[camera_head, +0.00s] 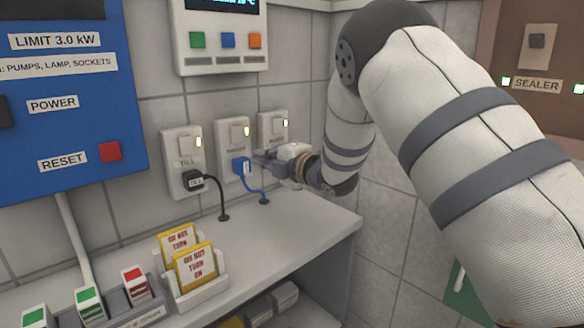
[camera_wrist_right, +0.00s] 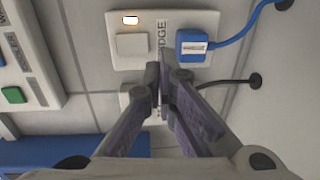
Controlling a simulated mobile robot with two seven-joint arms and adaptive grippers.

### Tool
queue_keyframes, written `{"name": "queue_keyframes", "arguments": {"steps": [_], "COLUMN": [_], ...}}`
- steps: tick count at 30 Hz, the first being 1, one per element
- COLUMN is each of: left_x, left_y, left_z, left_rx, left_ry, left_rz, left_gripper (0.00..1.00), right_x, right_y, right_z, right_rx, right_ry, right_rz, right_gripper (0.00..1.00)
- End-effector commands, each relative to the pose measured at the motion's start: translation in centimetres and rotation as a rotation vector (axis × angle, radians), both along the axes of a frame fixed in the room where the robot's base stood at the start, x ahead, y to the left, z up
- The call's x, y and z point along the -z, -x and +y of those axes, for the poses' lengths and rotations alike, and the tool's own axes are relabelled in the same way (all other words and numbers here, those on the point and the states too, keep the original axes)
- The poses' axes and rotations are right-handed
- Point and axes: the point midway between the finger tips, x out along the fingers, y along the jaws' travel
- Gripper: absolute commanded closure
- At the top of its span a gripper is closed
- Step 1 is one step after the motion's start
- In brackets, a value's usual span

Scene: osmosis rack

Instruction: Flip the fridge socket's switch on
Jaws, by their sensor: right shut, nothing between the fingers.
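The fridge socket (camera_head: 231,148) is the middle one of three white wall sockets; in the right wrist view its plate (camera_wrist_right: 150,62) shows part of the label "FRIDGE". Its pale switch (camera_wrist_right: 131,44) sits beside a lit indicator (camera_wrist_right: 130,20). The switch also shows in the head view (camera_head: 236,133). A blue plug (camera_wrist_right: 192,45) with a blue cord is in the socket. My right gripper (camera_head: 257,159) is shut and empty, close to the plug. In the wrist view its fingertips (camera_wrist_right: 160,78) overlap the plate's near edge; contact cannot be told. My left gripper is out of view.
The till socket (camera_head: 174,160) with a black plug (camera_head: 193,181) is left, another socket (camera_head: 267,128) right; both have lit indicators. Below, a counter (camera_head: 300,222) holds a rack of "do not turn on" cards (camera_head: 194,268). A blue power panel (camera_head: 70,130) hangs at left.

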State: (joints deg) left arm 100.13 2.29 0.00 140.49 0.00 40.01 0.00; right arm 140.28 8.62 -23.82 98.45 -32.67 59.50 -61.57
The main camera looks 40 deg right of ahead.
Motion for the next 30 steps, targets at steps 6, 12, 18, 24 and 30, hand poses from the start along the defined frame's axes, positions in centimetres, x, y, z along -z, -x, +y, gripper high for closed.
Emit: {"name": "queue_keyframes", "arguments": {"steps": [6, 12, 18, 24, 30], "left_x": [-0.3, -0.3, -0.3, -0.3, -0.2], "left_y": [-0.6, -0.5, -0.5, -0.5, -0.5], "left_z": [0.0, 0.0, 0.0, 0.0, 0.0], "left_rx": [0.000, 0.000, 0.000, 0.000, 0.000], "left_ry": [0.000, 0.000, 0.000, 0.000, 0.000], "left_rz": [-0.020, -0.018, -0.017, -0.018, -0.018], "left_gripper": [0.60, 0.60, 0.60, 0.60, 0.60], "right_x": [0.0, 0.3, 0.4, 0.4, 0.4], "right_y": [5.0, 7.5, 8.0, 7.9, 7.9], "right_z": [-0.4, -0.6, -0.6, -0.6, -0.6], "right_rx": [0.001, -0.001, 0.000, -0.001, 0.000], "right_ry": [-0.001, 0.001, 0.001, 0.001, 0.000], "right_rz": [-0.010, -0.011, -0.011, -0.011, -0.011], "right_gripper": [1.00, 1.00, 1.00, 1.00, 1.00]}}
